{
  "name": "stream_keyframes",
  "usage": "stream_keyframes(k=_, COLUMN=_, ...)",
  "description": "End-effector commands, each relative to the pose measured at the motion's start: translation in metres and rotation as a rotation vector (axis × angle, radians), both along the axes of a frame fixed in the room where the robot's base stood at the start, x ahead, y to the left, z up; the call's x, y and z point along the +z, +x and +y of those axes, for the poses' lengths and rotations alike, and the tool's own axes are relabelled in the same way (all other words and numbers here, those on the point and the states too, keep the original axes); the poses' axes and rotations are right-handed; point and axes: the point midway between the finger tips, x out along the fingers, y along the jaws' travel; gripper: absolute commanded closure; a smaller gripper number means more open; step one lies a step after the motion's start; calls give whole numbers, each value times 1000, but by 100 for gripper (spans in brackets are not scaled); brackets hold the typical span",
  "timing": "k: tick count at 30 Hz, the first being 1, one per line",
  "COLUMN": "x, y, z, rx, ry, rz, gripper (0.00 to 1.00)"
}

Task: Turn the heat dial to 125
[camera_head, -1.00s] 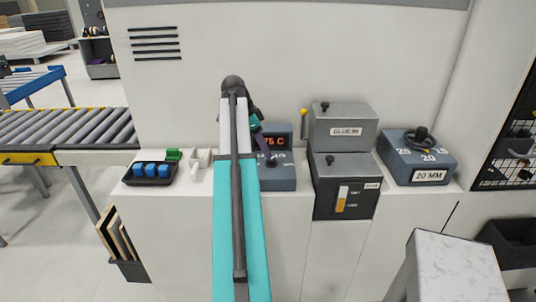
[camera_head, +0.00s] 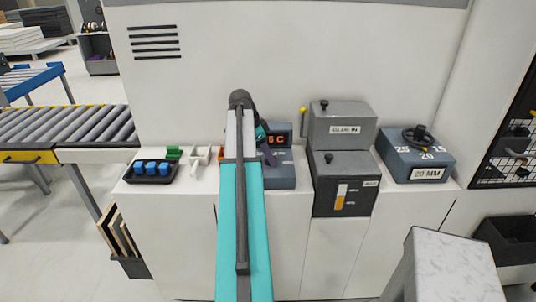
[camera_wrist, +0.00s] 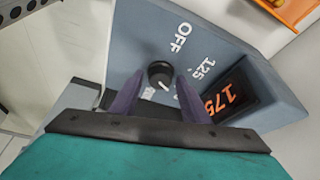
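The heat dial (camera_wrist: 160,73) is a small black round knob with a white pointer line, on a blue-grey control box (camera_wrist: 150,30). The pointer faces the lower right in the wrist view, away from the OFF and 125 marks. The orange display (camera_wrist: 228,98) reads 175. My gripper (camera_wrist: 159,76) is open, with its purple fingers on either side of the knob. I cannot tell whether they touch it. In the head view my arm hides the dial and part of the box (camera_head: 283,181); the display (camera_head: 279,139) is partly covered.
To the right stand the glue box (camera_head: 342,127), a dark box with a level gauge (camera_head: 345,190), and a 20 MM dial box (camera_head: 415,160). A black tray with blue blocks (camera_head: 150,176) lies to the left. A pale marbled panel (camera_head: 455,265) stands at front right.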

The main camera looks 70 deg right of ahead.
Motion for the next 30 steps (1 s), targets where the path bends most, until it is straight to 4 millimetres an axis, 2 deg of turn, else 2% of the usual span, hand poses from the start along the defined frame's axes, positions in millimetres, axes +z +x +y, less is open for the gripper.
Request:
stream_keyframes(k=1, x=0, y=0, z=0, rx=0, ry=0, rz=0, gripper=68)
stream_keyframes(k=6, x=0, y=1, z=1, rx=2, ry=0, rz=0, gripper=93)
stream_keyframes(k=20, x=0, y=0, z=3, rx=75, ry=0, rz=-1, gripper=93)
stream_keyframes(k=30, x=-1, y=-3, z=5, rx=291, ry=0, rz=-1, gripper=93)
